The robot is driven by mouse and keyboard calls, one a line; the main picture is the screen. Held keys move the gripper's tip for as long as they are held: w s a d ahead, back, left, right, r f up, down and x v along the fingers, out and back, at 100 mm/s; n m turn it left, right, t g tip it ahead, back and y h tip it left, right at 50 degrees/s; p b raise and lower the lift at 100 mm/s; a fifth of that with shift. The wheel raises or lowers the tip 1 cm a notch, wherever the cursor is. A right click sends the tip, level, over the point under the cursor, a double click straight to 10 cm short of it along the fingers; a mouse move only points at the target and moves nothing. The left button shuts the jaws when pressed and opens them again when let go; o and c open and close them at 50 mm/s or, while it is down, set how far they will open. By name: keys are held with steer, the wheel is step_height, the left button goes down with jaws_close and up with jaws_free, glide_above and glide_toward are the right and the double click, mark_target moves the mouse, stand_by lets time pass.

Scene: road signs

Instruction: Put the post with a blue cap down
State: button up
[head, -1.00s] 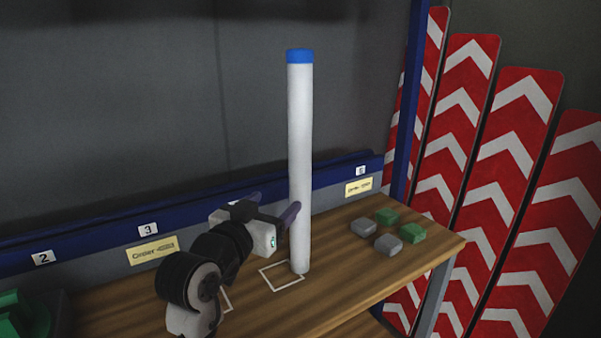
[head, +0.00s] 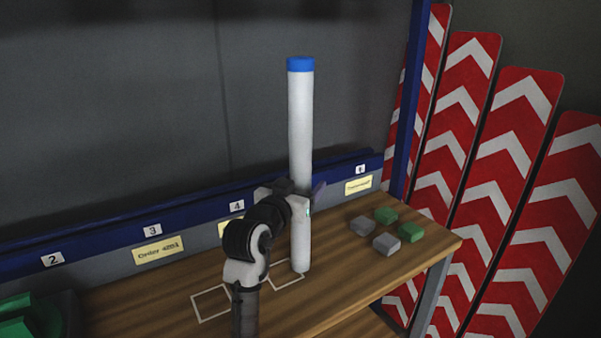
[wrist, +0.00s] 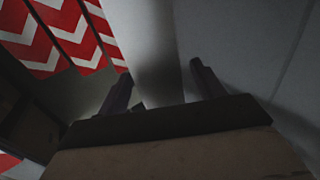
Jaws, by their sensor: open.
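The white post with a blue cap (head: 300,110) stands upright on the wooden shelf (head: 345,290) in the head view. Its foot appears to rest at the right edge of a white square outline (head: 285,277). My gripper (head: 312,195) is open at the lower half of the post, and its body overlaps the post in this view. One dark finger shows just right of the post. In the wrist view both fingers (wrist: 160,88) are spread apart. I cannot tell whether either finger touches the post.
A second white outline (head: 211,302) lies to the left. Several grey and green blocks (head: 387,243) sit right of the post. Green parts (head: 25,318) are at the lower left. A blue rail with numbered labels (head: 160,250) runs behind. Red-white chevron boards (head: 515,160) stand at the right.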

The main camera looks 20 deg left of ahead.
steer(key=c, duration=1.3)
jaws_close()
steer(key=shift+r, duration=0.1)
